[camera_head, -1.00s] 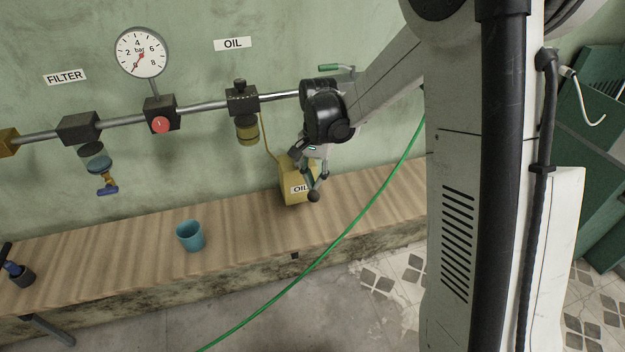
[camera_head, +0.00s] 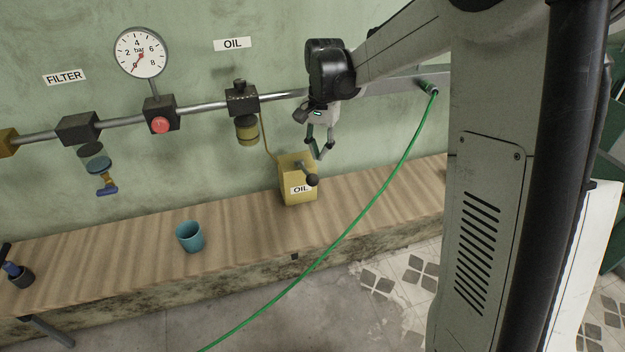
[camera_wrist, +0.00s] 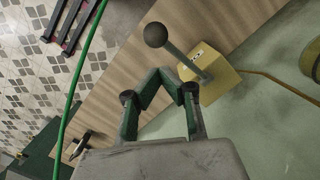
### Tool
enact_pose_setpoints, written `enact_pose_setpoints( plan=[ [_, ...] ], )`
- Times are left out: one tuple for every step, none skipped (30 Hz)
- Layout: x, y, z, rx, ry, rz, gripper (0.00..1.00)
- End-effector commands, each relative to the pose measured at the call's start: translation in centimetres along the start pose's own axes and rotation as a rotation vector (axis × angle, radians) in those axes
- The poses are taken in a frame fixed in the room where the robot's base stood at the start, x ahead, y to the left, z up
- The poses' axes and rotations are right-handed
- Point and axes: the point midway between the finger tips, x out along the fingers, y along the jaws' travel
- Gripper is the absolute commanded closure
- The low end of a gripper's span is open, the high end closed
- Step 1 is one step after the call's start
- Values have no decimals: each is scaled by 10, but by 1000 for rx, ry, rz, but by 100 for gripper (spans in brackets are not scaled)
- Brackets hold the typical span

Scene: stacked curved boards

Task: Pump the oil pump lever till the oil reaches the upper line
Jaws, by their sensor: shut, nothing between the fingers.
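The yellow oil can (camera_head: 298,191) labelled OIL stands on the bench, with its pump lever (camera_head: 312,180) ending in a dark ball knob. The lever sticks up toward the front right. In the wrist view the knob (camera_wrist: 155,35) and the can (camera_wrist: 213,75) lie beyond the fingertips. My gripper (camera_head: 319,156) is shut and empty, above and slightly right of the can, apart from the lever. The oil bowl (camera_head: 247,130) hangs under the block below the OIL sign; its level and upper line are too small to make out.
A thin yellow hose (camera_head: 267,140) runs from the oil block to the can. A green hose (camera_head: 372,195) hangs in front of the bench on the right. A blue cup (camera_head: 190,237) stands on the bench (camera_head: 130,250) to the left. The pipe with gauge and filter is on the wall.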

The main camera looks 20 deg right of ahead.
Motion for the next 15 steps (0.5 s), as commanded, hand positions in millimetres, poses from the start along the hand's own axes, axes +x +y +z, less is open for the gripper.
enact_pose_setpoints(
  plan=[
    [-11, 0, 0, 0, 0, 0, 100],
    [-16, 0, 0, 0, 0, 0, 100],
    [-23, 0, 0, 0, 0, 0, 100],
    [-27, 0, 0, 0, 0, 0, 100],
    [-32, 0, 0, 0, 0, 0, 100],
    [-37, 0, 0, 0, 0, 0, 100],
    [-40, 0, 0, 0, 0, 0, 100],
    [-43, 0, 0, 0, 0, 0, 100],
    [-46, 0, 0, 0, 0, 0, 100],
    [-48, 0, 0, 0, 0, 0, 100],
    [-50, 0, 0, 0, 0, 0, 100],
    [-51, 0, 0, 0, 0, 0, 100],
    [-52, 0, 0, 0, 0, 0, 100],
    [-53, 0, 0, 0, 0, 0, 100],
    [-53, 0, 0, 1, 0, 0, 100]
  ],
)
